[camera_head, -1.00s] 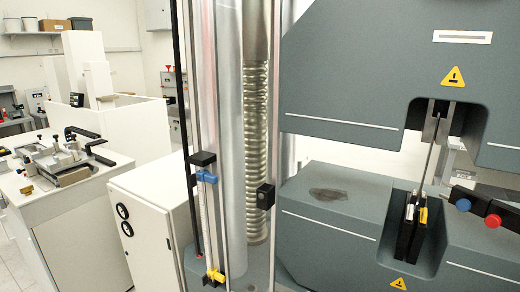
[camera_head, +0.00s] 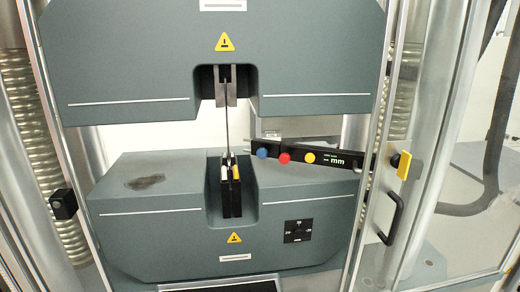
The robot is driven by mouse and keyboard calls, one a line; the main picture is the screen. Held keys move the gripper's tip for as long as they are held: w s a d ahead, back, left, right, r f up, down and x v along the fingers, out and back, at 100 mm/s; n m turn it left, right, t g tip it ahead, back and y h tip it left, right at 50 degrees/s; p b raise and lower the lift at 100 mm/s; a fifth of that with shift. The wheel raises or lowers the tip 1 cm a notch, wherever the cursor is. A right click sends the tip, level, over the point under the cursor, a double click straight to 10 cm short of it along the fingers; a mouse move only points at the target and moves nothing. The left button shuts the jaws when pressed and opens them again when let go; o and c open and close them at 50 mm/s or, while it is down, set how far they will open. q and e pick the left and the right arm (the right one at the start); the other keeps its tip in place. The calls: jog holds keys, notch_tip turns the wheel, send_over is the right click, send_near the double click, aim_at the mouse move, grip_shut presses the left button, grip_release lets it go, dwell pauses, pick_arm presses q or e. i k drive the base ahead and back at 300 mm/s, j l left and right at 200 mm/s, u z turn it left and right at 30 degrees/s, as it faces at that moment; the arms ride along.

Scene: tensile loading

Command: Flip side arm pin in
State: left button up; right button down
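A black side arm (camera_head: 310,156) stands to the right of the specimen. It carries a blue knob (camera_head: 262,153), a red knob (camera_head: 284,158), a yellow knob (camera_head: 310,157) and a small display reading "mm" (camera_head: 340,161). Its thin left tip lies close to the specimen; I cannot tell whether they touch. I cannot make out which part is the pin. A thin upright specimen (camera_head: 227,120) runs from the upper grip (camera_head: 218,88) down to the lower grip (camera_head: 231,205). Neither of my grippers is in view.
The grey upper crosshead (camera_head: 130,60) and lower block (camera_head: 140,235) frame the specimen. A glass door with a black handle (camera_head: 394,218) and yellow latch (camera_head: 404,165) stands at the right. A black box (camera_head: 63,204) sits on the left frame post. A control panel (camera_head: 298,230) is on the lower block.

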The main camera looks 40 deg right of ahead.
aim_at(284, 158)
jog(key=z, duration=1.7)
